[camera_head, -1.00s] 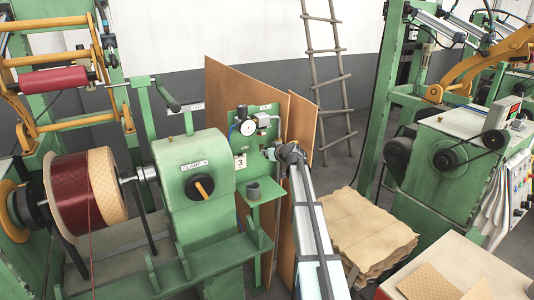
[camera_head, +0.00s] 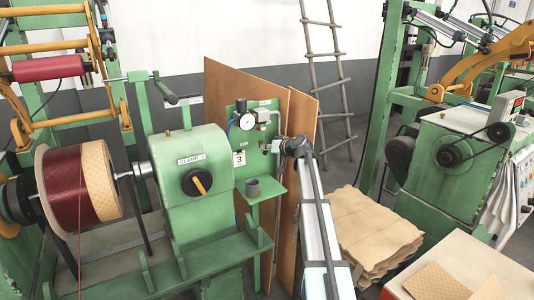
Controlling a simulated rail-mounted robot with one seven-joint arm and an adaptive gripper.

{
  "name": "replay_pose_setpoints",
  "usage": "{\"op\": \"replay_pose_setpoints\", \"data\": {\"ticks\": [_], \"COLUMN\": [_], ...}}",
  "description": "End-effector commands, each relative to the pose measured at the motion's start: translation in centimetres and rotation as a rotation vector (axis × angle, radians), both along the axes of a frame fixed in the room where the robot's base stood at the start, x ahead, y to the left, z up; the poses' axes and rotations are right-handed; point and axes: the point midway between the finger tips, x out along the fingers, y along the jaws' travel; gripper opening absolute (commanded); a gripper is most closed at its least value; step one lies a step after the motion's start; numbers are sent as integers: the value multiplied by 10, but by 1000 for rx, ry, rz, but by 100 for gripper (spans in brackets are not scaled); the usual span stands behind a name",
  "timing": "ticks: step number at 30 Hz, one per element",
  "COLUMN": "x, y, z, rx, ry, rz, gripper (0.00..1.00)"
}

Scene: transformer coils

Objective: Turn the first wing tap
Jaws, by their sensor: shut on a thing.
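A green panel (camera_head: 240,138) stands behind the clamp housing. It carries a round gauge (camera_head: 247,121), a grey fitting (camera_head: 263,117) and a white card marked 3 (camera_head: 239,159). The wing tap (camera_head: 266,147) is a small fitting low on the panel's right side; its shape is too small to make out. My gripper (camera_head: 275,147) reaches it from the right, at the end of my white arm. The gripper is shut on the tap. The dark wrist partly hides the fingers, and I cannot tell the tap's angle.
A grey cup (camera_head: 252,188) stands on a small green shelf (camera_head: 268,194) below the panel. Brown boards (camera_head: 220,88) stand behind. The green clamp housing (camera_head: 190,150) and a dark red coil (camera_head: 65,190) are at left. Stacked brown sheets (camera_head: 375,225) lie right of my arm.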

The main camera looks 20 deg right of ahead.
Motion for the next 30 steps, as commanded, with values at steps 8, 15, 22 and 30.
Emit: {"op": "replay_pose_setpoints", "data": {"ticks": [8,15,22,30], "x": [0,0,-8,-48], "y": [0,0,-2,-12], "z": [1,1,3,18], "rx": [-2,-2,-4,-3], "ry": [0,0,0,0], "rz": [0,0,-1,-2], "gripper": [30,39,39,39]}}
